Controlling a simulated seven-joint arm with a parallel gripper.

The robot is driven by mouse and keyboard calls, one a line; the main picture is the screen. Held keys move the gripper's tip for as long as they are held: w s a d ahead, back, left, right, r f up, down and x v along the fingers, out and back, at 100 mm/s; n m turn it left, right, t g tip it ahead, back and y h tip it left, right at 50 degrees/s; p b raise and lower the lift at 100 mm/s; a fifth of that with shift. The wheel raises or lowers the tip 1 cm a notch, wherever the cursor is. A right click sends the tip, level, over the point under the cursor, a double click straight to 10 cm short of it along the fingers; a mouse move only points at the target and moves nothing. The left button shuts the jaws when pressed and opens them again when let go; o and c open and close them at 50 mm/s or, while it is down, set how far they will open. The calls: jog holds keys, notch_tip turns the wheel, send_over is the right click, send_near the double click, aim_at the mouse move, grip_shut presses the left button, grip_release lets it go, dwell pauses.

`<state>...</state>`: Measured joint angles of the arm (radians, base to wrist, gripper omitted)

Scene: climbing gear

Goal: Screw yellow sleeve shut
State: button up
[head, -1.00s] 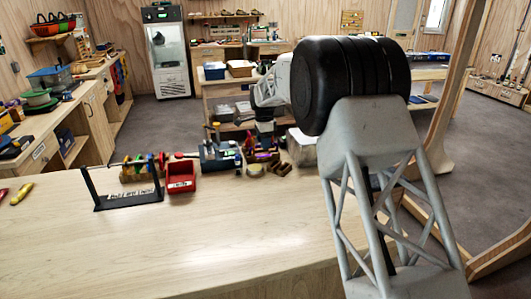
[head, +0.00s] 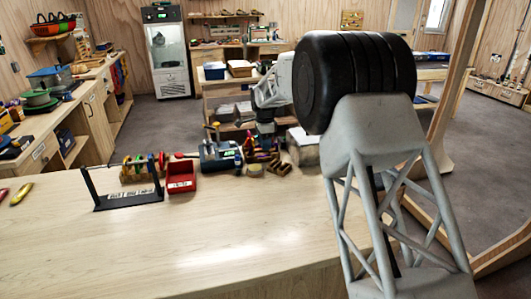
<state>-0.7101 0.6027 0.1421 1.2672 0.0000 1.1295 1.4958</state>
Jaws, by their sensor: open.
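A black rack (head: 128,199) with a white label stands at the left of the bench. Several coloured pieces, among them a yellow-orange one (head: 125,170), show at its far side. A blue-grey fixture (head: 218,160) with small upright parts stands near the bench's back edge. I cannot make out the yellow sleeve for certain, nor whether it is screwed shut. My arm reaches over the bench's back edge. My gripper (head: 265,137) is small, dark and partly lost among the items there; it is open, and I see nothing held in it.
A red bin (head: 181,178) with a label sits between the rack and the fixture. Small brown blocks (head: 278,168) and a pale container (head: 303,147) are to the right. A yellow item (head: 22,193) lies at far left. The bench's front (head: 200,240) is clear.

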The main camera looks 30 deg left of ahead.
jog(key=shift+s+d, duration=0.15)
jog(key=shift+f, duration=1.4)
dwell(0.4)
jog(key=shift+w+a, duration=0.55)
jog(key=shift+r, duration=0.1)
dwell(0.3)
jog(key=shift+r, duration=1.35)
jog(key=shift+s+d, duration=0.5)
jog(key=shift+s, duration=0.05)
jog(key=shift+f, duration=1.45)
dwell(0.4)
